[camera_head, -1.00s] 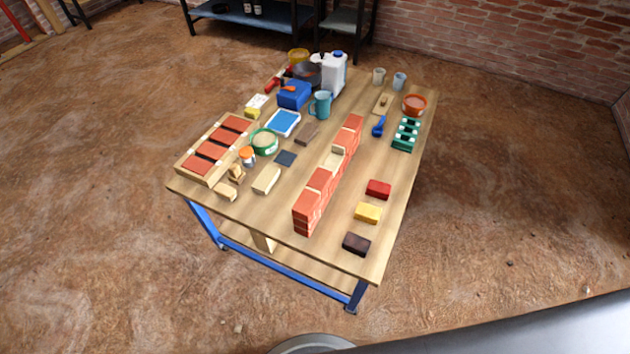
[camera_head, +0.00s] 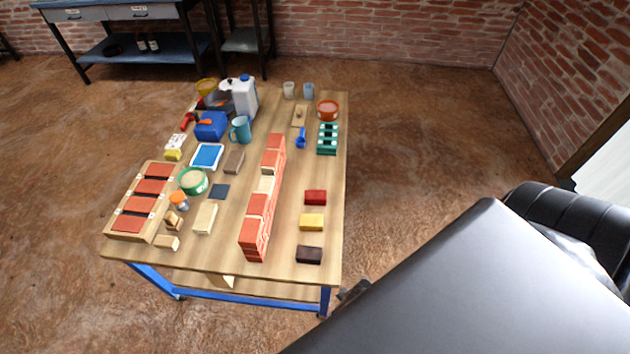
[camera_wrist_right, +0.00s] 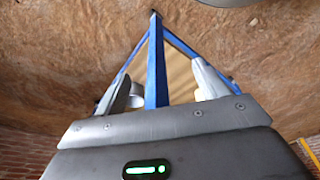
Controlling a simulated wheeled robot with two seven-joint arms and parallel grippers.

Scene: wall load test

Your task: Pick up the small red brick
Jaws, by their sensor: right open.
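The small red brick (camera_head: 315,197) lies flat on the right part of the wooden table (camera_head: 285,268), in the head view. It is behind a yellow brick (camera_head: 311,222) and a dark brown brick (camera_head: 309,255), in one row with gaps between them. My right gripper (camera_wrist_right: 162,92) is open and empty in the right wrist view, facing the table's blue leg and frame (camera_wrist_right: 156,65). In the head view my large grey right arm hides most of this gripper, which is near the table's front right corner, away from the red brick. My left gripper is not in view.
A low red brick wall (camera_head: 256,222) runs along the table, left of the red brick. A green rack (camera_head: 327,139) and a blue-handled tool (camera_head: 301,138) lie behind the brick. A tray of red bricks (camera_head: 141,205) is at the left. Bare tabletop surrounds the brick.

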